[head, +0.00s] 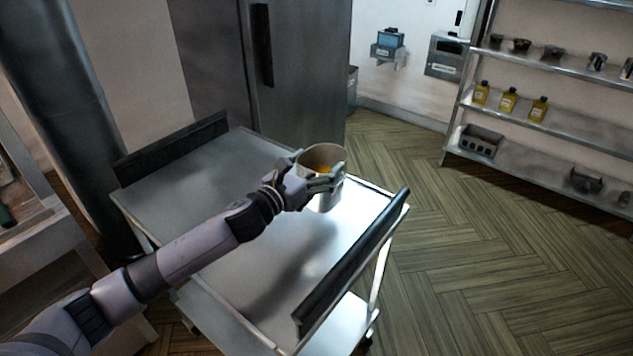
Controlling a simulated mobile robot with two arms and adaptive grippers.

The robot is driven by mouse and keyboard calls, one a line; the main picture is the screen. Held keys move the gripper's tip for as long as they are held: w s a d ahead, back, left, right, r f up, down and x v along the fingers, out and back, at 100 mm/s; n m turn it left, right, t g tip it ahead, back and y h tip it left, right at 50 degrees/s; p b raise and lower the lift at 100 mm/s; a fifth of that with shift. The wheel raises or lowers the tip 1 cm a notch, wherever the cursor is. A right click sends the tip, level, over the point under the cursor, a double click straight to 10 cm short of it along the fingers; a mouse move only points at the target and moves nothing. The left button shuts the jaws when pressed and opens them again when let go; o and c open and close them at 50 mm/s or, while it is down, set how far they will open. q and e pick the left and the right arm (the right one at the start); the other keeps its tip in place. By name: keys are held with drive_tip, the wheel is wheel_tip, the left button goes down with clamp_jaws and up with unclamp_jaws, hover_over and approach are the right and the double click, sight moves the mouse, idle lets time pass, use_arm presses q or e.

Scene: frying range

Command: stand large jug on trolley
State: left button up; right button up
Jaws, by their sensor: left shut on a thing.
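The large jug (323,154) is a metal cylinder, upright, with something orange-yellow visible inside it. My left gripper (316,183) is shut on the jug, with its fingers around the jug's side. The jug is over the far right part of the trolley (217,174), a steel cart with a flat top and dark raised bars at two ends. I cannot tell whether the jug's base touches the trolley top. My right gripper is not in view.
The trolley top around the jug is bare. A steel fridge (300,80) stands behind it. A shelf rack (560,125) with yellow bottles (508,100) and small pots is at the right. A counter (35,235) is at the left. The wooden floor (480,260) at right is clear.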

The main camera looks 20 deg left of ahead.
use_arm(q)
wheel_tip(320, 180, down, 4)
drive_tip(key=shift+f, duration=0.1)
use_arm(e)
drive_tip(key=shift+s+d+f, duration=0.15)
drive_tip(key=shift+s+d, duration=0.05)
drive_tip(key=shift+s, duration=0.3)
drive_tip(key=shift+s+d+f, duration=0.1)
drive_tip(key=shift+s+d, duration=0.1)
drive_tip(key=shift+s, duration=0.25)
use_arm(q)
drive_tip(key=shift+f, duration=0.15)
drive_tip(key=o, duration=1.5)
drive_tip(key=shift+f, duration=0.15)
drive_tip(key=o, duration=0.3)
drive_tip(key=shift+o, duration=0.2)
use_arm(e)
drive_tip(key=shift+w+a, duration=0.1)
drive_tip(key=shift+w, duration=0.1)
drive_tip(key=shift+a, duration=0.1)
